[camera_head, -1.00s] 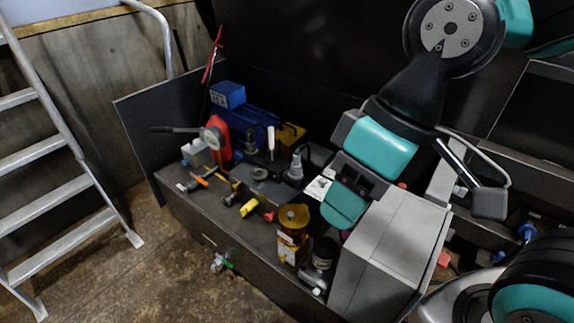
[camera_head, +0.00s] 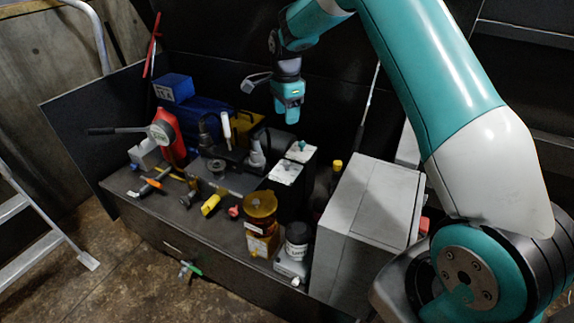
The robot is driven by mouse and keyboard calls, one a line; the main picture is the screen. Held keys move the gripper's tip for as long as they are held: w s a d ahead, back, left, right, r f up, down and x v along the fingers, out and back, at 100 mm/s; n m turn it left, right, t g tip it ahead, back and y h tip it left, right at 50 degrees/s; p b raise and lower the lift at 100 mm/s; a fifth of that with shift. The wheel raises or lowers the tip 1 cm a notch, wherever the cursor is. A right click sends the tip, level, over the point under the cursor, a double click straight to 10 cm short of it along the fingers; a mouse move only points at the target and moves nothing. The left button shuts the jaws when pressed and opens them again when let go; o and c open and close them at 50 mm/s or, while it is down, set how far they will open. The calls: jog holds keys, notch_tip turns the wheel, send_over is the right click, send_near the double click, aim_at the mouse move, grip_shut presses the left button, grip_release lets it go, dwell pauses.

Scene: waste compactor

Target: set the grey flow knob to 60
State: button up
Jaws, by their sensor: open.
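I cannot tell for sure which part is the grey flow knob, and no scale or number is readable. A small round grey knob-like part (camera_head: 217,166) sits on the bench among the valve fittings, left of centre. A grey upright fitting (camera_head: 257,153) stands to its right, beside a black block with white labelled tops (camera_head: 287,172). My gripper (camera_head: 291,117) hangs above the back of the bench, pointing down, apart from everything below it. Its jaws are open and it holds nothing visible.
A ladder (camera_head: 40,222) stands left.

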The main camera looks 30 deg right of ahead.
aim_at(287, 162)
notch_tip(287, 162, down, 18)
jog(key=shift+w+d+r+p, duration=0.1)
jog(key=shift+r+p, duration=0.05)
jog(key=shift+p, duration=0.2)
jog(key=c, duration=0.9)
